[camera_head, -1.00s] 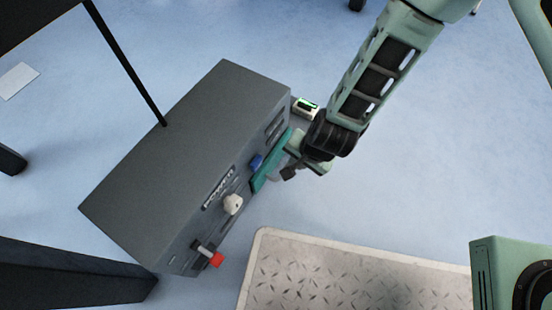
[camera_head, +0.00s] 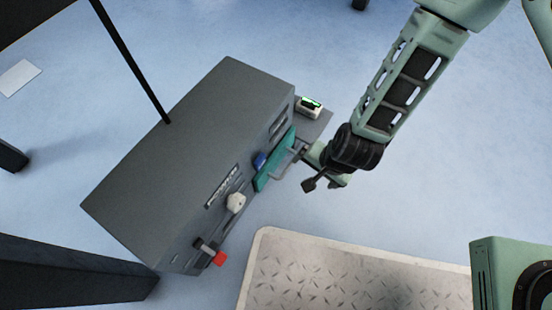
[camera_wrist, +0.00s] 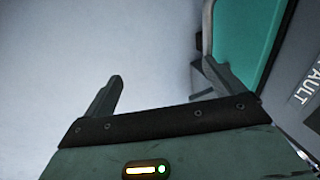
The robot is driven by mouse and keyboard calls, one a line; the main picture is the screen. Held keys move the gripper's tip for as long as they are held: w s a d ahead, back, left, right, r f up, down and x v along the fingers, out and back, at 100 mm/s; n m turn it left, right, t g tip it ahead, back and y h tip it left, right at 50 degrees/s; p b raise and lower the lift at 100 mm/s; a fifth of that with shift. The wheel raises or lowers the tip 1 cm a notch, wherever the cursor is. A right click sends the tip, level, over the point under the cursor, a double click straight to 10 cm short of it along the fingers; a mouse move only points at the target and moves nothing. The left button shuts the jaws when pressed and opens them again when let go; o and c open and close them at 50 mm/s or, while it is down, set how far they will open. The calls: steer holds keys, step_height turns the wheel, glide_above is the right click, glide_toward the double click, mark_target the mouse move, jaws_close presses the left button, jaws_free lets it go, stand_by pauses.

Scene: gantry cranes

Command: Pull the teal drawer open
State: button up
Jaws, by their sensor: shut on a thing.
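A grey bar handle (camera_head: 290,157) stands out from the drawer. My gripper (camera_head: 307,158) is at the handle's outer side and shut on it, though the contact is small and partly hidden in the head view. In the wrist view the teal front (camera_wrist: 242,40) fills the upper right. My two fingers (camera_wrist: 165,85) show apart there, the right one beside the drawer's edge.
A white knob (camera_head: 236,203), a red-tipped lever (camera_head: 219,258) and a blue part (camera_head: 260,160) are on the cabinet's front. A small device with a green display (camera_head: 310,106) sits on a grey ledge beyond the drawer. A metal floor plate (camera_head: 330,275) lies in front.

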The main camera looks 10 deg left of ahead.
steer(key=shift+o, duration=0.7)
steer(key=shift+g, duration=0.5)
steer(key=s+f, duration=0.1)
steer(key=s+d+f, duration=0.1)
steer(key=s, duration=0.1)
steer(key=shift+s+d, duration=0.15)
steer(key=shift+d, duration=0.05)
steer(key=shift+s+d, duration=0.3)
steer(key=shift+d, duration=0.65)
steer(key=shift+s+d, duration=0.25)
steer(key=shift+d, duration=0.7)
steer(key=c, duration=1.1)
steer(key=shift+a, duration=0.1)
jaws_close()
steer(key=o, duration=0.6)
jaws_free()
steer(key=shift+w+r+p, duration=0.2)
steer(key=shift+r+p, duration=0.1)
steer(key=shift+p, duration=0.05)
steer(key=shift+o, duration=0.2)
steer(key=shift+w, duration=0.1)
step_height(320, 180, up, 7)
steer(key=p, duration=0.7)
steer(key=shift+a+r, duration=0.1)
steer(key=shift+r, duration=0.05)
